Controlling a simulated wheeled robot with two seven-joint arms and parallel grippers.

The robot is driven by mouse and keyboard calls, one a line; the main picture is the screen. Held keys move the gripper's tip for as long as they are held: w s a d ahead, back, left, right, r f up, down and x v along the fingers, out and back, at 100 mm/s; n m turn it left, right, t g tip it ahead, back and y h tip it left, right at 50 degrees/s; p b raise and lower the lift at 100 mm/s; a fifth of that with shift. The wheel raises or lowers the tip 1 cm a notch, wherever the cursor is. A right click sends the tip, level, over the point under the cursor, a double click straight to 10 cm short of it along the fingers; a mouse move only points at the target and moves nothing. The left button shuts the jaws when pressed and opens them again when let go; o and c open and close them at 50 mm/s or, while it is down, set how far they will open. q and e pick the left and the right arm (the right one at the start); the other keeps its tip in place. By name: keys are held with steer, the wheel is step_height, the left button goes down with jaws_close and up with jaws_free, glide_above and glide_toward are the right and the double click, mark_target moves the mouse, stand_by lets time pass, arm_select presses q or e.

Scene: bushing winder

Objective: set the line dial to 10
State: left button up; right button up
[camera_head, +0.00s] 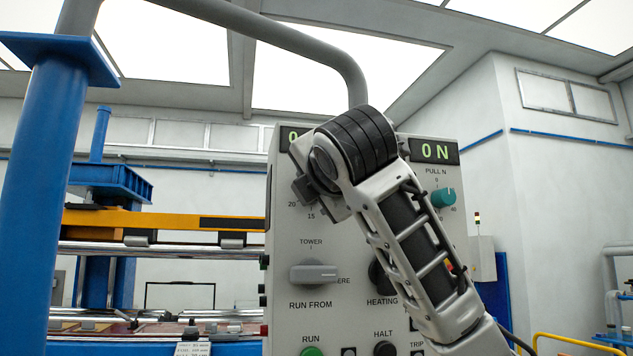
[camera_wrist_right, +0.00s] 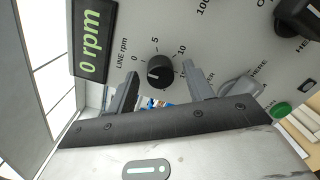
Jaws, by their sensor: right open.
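The line dial (camera_wrist_right: 159,72) is a small black round knob with a white mark, under the "LINE rpm" label in the right wrist view. The mark points to the left, on the side of the 0; the 5 and 10 are printed further round the scale. The rpm display (camera_wrist_right: 91,40) beside it reads 0 rpm. My right gripper (camera_wrist_right: 161,87) is open, its two fingers spread on either side of the dial, with nothing between them gripped. In the head view my right wrist covers the dial; only the 20 and 15 of its scale show. My left gripper is not in view.
The grey control panel (camera_head: 290,232) also carries a TOWER / RUN FROM selector (camera_head: 314,273), a teal PULL N knob (camera_head: 443,197), a display (camera_head: 435,151) reading 0 N, a green RUN button (camera_head: 312,351) and a black HALT button (camera_head: 385,349). A blue column (camera_head: 45,170) stands left.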

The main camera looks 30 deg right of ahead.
steer(key=shift+w, duration=0.2)
steer(key=c, duration=1)
